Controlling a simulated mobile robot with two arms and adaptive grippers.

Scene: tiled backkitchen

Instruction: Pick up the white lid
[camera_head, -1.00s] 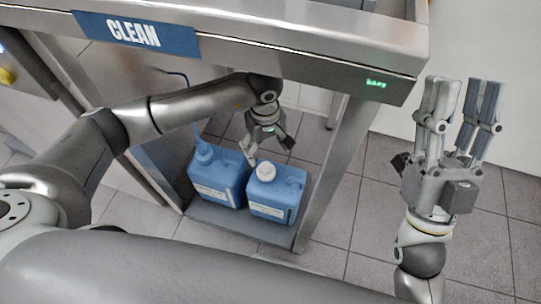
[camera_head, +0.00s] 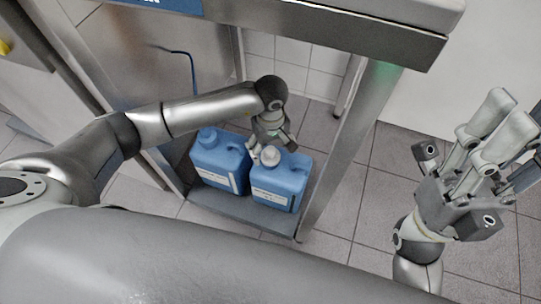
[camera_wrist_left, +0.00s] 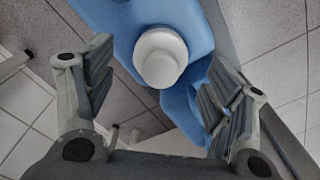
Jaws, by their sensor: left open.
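The white lid (camera_head: 270,155) sits on top of the right-hand blue canister (camera_head: 278,188). My left gripper (camera_head: 269,147) is open and empty right at the lid, with its fingers partly hiding it in the head view. In the left wrist view the lid (camera_wrist_left: 160,57) shows round and white on the blue canister top, in the gap between the two spread fingers of the left gripper (camera_wrist_left: 161,75). I cannot tell whether a finger touches it. My right gripper (camera_head: 500,140) is open and empty, pointing up at the right, far from the canisters.
A second blue canister (camera_head: 218,166) with a blue cap stands close on the left. Both stand on a low metal shelf (camera_head: 242,212) beneath a steel machine frame (camera_head: 330,30). A metal leg (camera_head: 345,150) rises just right of them. Tiled floor (camera_head: 350,255) is clear in front.

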